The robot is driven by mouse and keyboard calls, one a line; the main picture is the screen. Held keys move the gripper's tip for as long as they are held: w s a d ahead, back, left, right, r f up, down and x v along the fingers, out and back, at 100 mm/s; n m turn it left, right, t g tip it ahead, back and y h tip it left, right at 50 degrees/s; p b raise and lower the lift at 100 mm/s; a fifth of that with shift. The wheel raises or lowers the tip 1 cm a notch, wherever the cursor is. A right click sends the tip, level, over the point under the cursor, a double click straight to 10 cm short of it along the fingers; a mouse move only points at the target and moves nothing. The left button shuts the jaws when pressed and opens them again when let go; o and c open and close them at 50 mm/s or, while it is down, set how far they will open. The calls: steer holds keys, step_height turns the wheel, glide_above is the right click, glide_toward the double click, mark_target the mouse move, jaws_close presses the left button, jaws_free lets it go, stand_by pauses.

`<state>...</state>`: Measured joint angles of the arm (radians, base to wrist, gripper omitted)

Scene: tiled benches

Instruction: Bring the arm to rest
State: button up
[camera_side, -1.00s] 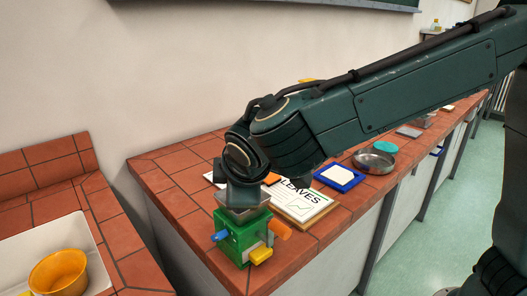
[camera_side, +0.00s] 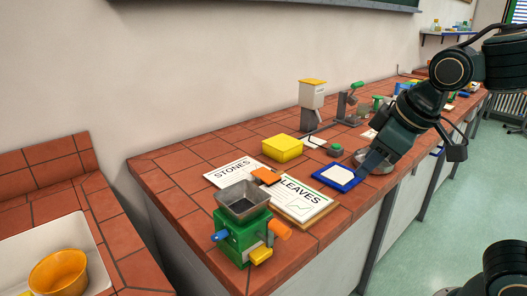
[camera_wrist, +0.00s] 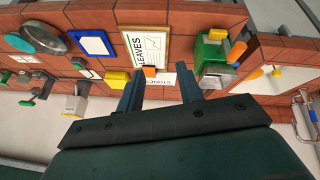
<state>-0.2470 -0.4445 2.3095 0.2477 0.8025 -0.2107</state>
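My gripper (camera_wrist: 160,88) is open in the wrist view. Its two dark fingers stand well apart with nothing between them; the bench shows beyond. In the side view my gripper (camera_side: 372,165) hangs at the bench's front side by the blue-rimmed tray (camera_side: 354,183), partly overlapping it in the picture. I cannot tell its exact height or whether it touches anything. My arm reaches in from the right, bent, with the wrist tilted down to the left.
A green machine with a grey hopper (camera_side: 243,201) stands at the bench's near end. The STONES sheet (camera_side: 226,173), LEAVES board (camera_side: 310,203), orange block (camera_side: 266,176) and yellow box (camera_side: 283,148) lie behind it. A white dispenser (camera_side: 312,95) stands farther back. A sink holds an orange bowl (camera_side: 60,272).

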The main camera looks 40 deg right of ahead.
steer(key=s+d+f+m, duration=0.1)
steer(key=s+f+m, duration=0.1)
steer(key=s, duration=0.6)
steer(key=shift+s+d+m+y, duration=0.3)
steer(key=shift+s+m, duration=0.1)
